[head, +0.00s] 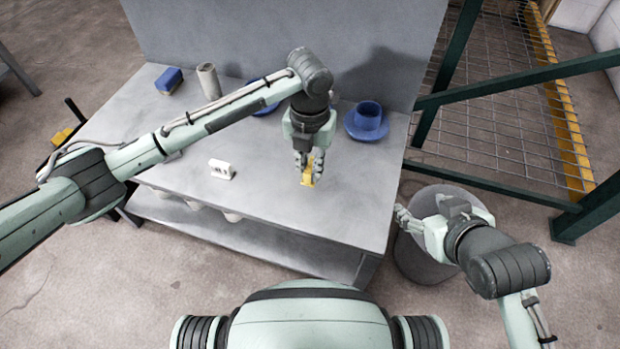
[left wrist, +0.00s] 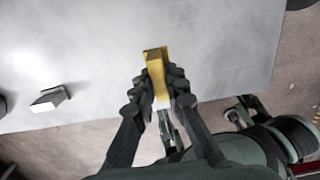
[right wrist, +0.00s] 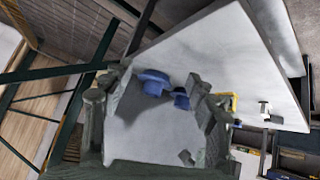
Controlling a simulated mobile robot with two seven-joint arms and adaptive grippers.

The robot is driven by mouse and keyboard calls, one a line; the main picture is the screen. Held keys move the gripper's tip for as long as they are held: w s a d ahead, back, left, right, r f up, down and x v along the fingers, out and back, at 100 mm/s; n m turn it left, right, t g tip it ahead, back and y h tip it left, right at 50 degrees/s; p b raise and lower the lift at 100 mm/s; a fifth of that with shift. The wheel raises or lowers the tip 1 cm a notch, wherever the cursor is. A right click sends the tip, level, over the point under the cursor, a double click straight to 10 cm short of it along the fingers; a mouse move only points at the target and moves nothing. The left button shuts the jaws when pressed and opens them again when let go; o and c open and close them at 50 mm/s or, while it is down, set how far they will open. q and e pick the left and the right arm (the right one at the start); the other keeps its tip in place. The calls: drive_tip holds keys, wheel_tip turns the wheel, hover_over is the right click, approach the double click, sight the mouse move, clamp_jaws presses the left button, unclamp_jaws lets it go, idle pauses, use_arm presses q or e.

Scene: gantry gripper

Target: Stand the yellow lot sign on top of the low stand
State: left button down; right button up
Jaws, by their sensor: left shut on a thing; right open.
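The yellow lot sign (head: 308,179) is held between the fingers of my left gripper (head: 308,163), over the right part of the grey table. In the left wrist view the sign (left wrist: 154,62) stands out beyond the shut fingers. I cannot tell whether its lower end touches the tabletop. No piece is plainly the low stand; a blue round stepped piece (head: 366,122) sits at the table's right, behind and to the right of the sign. My right gripper (head: 408,220) is open and empty, off the table's right edge, above a grey bin.
A white sign with dark marks (head: 221,169) stands on the table (head: 262,196) left of the yellow one. A blue block (head: 169,80) and a grey cup (head: 208,80) are at the back left. Another blue piece is partly hidden by my left arm. The bin (head: 418,262) stands at right.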

sight(310, 179)
use_arm(q)
wheel_tip(310, 179, down, 3)
drive_tip(key=shift+f+b, duration=0.2)
drive_tip(key=shift+b, duration=0.1)
drive_tip(key=shift+d+f, duration=0.1)
drive_tip(key=shift+f, duration=0.25)
use_arm(e)
drive_tip(key=shift+w+a+r+t+y, duration=0.5)
drive_tip(key=shift+w+a+r+t, duration=0.4)
drive_tip(key=shift+w+a+r, duration=0.25)
drive_tip(key=shift+s, duration=0.1)
use_arm(q)
drive_tip(key=c, duration=1.5)
unclamp_jaws()
drive_tip(key=shift+f, duration=0.15)
drive_tip(key=shift+c, duration=0.2)
wheel_tip(310, 179, up, 12)
drive_tip(key=shift+r+p, duration=0.2)
drive_tip(key=shift+p, duration=0.65)
use_arm(e)
drive_tip(key=s+d+f+g+h, duration=0.2)
drive_tip(key=s+d+f+g, duration=0.2)
drive_tip(key=s+d, duration=0.2)
drive_tip(key=shift+s+f+m+h, duration=0.25)
drive_tip(key=shift+f+m+h, duration=0.05)
drive_tip(key=shift+f, duration=0.1)
